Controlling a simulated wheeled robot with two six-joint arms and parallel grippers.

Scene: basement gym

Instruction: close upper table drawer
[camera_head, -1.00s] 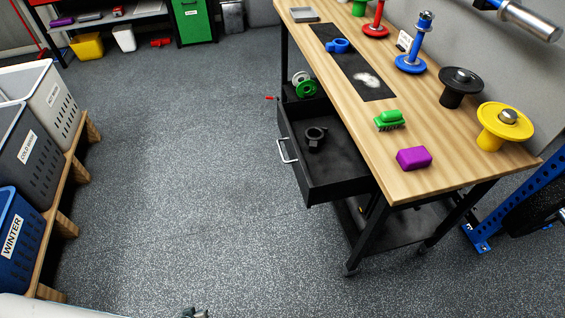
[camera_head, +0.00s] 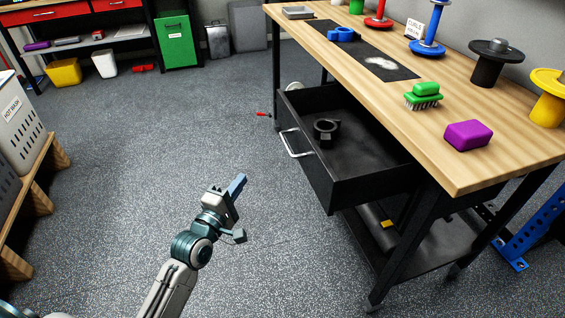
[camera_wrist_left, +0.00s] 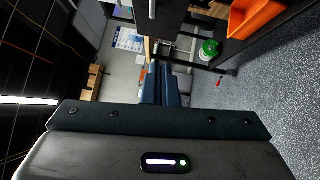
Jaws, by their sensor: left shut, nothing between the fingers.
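The upper table drawer (camera_head: 370,166) is black and stands pulled out from under the wooden-topped table (camera_head: 463,178). Its silver handle (camera_head: 297,143) is on its front, facing left. A black ring-shaped clamp (camera_head: 326,130) lies inside the drawer. My left gripper (camera_head: 238,184) is in front of the drawer, to the left of and lower in the picture than the handle, apart from it. Its blue fingers are shut and empty; they also show in the left wrist view (camera_wrist_left: 161,85). My right gripper is not in view.
On the tabletop are a purple block (camera_head: 468,135), a green brush (camera_head: 423,96) and several weight stands. Laundry bins (camera_head: 18,125) stand at the left. A lower shelf (camera_head: 425,250) is under the drawer. The floor between is clear.

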